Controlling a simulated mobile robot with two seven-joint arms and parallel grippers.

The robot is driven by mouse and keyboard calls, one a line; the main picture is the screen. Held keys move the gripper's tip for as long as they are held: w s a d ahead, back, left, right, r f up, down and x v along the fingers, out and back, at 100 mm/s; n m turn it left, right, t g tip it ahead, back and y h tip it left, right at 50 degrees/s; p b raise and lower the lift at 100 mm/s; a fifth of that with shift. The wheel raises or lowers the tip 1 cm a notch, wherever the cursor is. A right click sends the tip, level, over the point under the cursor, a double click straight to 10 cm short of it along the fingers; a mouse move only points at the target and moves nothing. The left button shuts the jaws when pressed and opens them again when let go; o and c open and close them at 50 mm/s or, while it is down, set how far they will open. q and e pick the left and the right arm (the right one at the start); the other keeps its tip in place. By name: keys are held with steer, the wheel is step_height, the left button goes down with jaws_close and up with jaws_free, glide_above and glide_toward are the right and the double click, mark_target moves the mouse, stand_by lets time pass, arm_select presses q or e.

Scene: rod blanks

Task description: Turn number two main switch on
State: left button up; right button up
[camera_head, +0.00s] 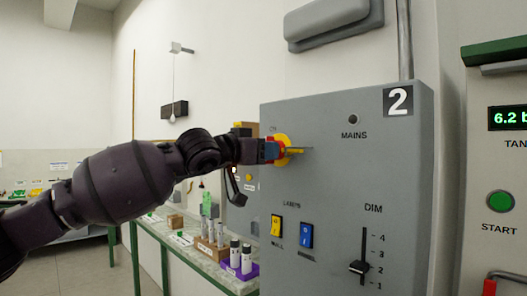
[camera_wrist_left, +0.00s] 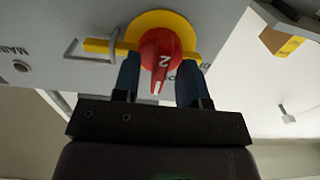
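The grey control panel (camera_head: 336,185) carries a white number 2 on a black plate (camera_head: 398,101). Its main switch is a red knob (camera_wrist_left: 160,58) marked 2 on a round yellow plate (camera_wrist_left: 160,22). In the head view the yellow plate (camera_head: 283,142) shows, while my gripper largely hides the knob. A yellow bar (camera_wrist_left: 103,47) runs from the switch through a grey bracket (camera_wrist_left: 76,48). My left gripper (camera_wrist_left: 160,72) has one dark finger on each side of the knob; firm contact is not clear. In the head view it (camera_head: 270,150) faces the panel. My right gripper is not in view.
The MAINS lamp (camera_head: 353,119) looks dark. Below are a yellow lamp switch (camera_head: 276,226), a blue lamp switch (camera_head: 306,235) and the DIM slider (camera_head: 360,267). A bench (camera_head: 170,238) with several small items stands behind. A START button (camera_head: 500,201) is on another panel.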

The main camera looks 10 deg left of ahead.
arm_select(q)
steer(key=v, duration=1.1)
steer(key=shift+w, duration=0.1)
stand_by(0.4)
